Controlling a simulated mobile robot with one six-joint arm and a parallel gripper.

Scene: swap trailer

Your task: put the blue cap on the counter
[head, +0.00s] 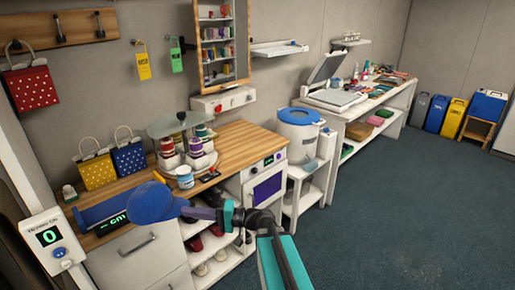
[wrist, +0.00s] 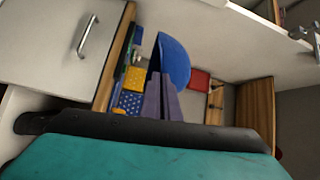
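The blue cap (head: 150,203) is at the end of my gripper (head: 178,208) in the head view, in front of the left part of the counter. In the wrist view the cap (wrist: 174,58) shows at the tips of the purple fingers (wrist: 161,85), which are closed together on it. The counter (head: 238,144) has a wooden top over white drawers and shelves. Its wooden edge (wrist: 114,58) shows in the wrist view. The cap hides part of the counter's front edge, and I cannot tell its exact height above the top.
A tiered carousel (head: 181,126) with coloured spools, a yellow bag (head: 97,172), a blue bag (head: 130,157) and a blue measuring tray (head: 108,209) stand on the counter. A striped tin (head: 185,177) is near the front. Bare wood lies at the right and back.

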